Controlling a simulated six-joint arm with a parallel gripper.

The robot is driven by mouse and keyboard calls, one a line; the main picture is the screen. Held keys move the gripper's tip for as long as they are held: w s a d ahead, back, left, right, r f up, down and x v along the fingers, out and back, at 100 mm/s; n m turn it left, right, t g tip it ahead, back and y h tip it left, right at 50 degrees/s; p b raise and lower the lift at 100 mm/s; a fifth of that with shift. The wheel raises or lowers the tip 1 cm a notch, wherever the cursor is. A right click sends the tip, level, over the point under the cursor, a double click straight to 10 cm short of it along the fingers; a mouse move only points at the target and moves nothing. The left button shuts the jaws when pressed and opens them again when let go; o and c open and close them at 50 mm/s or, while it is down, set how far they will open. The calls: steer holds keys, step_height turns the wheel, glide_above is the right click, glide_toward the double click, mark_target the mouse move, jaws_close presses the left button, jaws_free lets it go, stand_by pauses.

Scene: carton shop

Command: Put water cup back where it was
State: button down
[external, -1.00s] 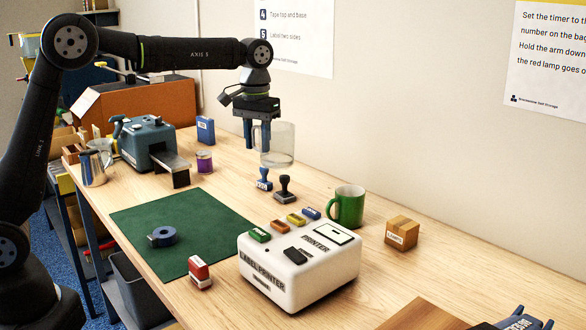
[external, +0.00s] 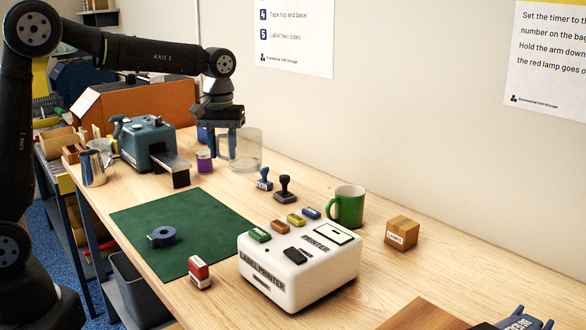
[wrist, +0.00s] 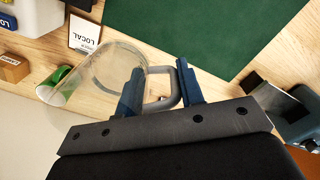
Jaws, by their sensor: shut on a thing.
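The water cup is a clear glass mug (external: 246,151) with a grey handle. It is upright near the back of the table, left of the two stamps. My gripper (external: 224,148) is on the cup's left side, pointing down, shut on the handle. In the wrist view the cup (wrist: 88,82) lies left of the fingers, and its handle passes between the fingertips of my gripper (wrist: 160,88). The cup's base is close to the tabletop; I cannot tell whether it touches. I cannot make out any water in it.
A blue stamp (external: 264,179) and a black stamp (external: 285,188) are right of the cup. A green mug (external: 348,206) and label printer (external: 300,264) are farther right.

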steer(key=s+a+f+n, duration=0.2)
steer(key=a+f+n, duration=0.25)
steer(key=n, duration=0.95)
steer(key=shift+n, duration=0.3)
steer(key=w+a+f, duration=0.1)
steer(key=w+f, duration=0.1)
steer(key=w, duration=0.1)
steer(key=w+a+f, duration=0.2)
steer(key=w+f, duration=0.1)
steer(key=w, duration=0.1)
steer(key=w+a+f, duration=0.1)
steer(key=w+f, duration=0.1)
steer(key=w, duration=0.1)
steer(key=shift+w+a+f, duration=0.15)
steer(key=shift+w, duration=0.2)
steer(key=shift+f, duration=2)
steer(key=shift+f, duration=0.2)
steer(key=c, duration=0.9)
jaws_free()
steer(key=shift+c, duration=0.2)
